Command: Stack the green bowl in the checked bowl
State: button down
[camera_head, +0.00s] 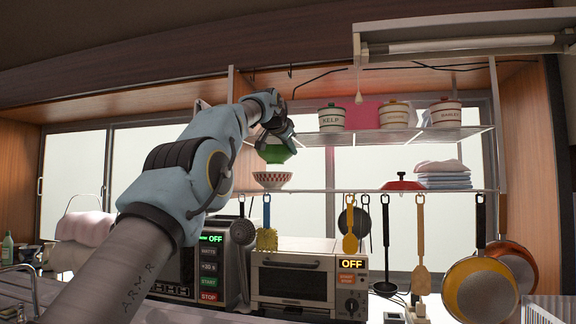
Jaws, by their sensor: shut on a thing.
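The green bowl (275,153) is held in my gripper (277,142), which is shut on it. The bowl hangs a little above the checked bowl (272,180), nearly in line with it, and a small gap shows between them. The checked bowl is white with a red pattern and stands upright on the lower shelf (335,191). My arm comes up from the lower left, and my gripper hides part of the green bowl's upper side. The fingertips are hard to make out.
The upper shelf (340,139) is close by and holds several lidded jars (331,118). A red lid (403,184) and folded cloths (443,175) lie to the right on the lower shelf. Utensils and pans (480,290) hang below. A toaster oven (300,280) and microwave (208,265) stand underneath.

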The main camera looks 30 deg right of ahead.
jog(key=shift+w+a+f, duration=0.15)
jog(key=shift+w, duration=0.2)
jog(key=shift+s+f, duration=0.1)
jog(key=shift+f, duration=0.45)
jog(key=shift+f+b, duration=0.5)
jog(key=shift+f, duration=2)
jog(key=shift+a+p, duration=0.1)
jog(key=shift+p, duration=0.3)
jog(key=shift+f, duration=0.45)
jog(key=c, duration=1.1)
grip_release()
jog(key=shift+w+f, duration=0.1)
jog(key=shift+w, duration=0.2)
jog(key=shift+c, duration=0.2)
jog(key=shift+o, duration=1.2)
jog(key=shift+s, duration=0.1)
jog(key=shift+r, duration=0.2)
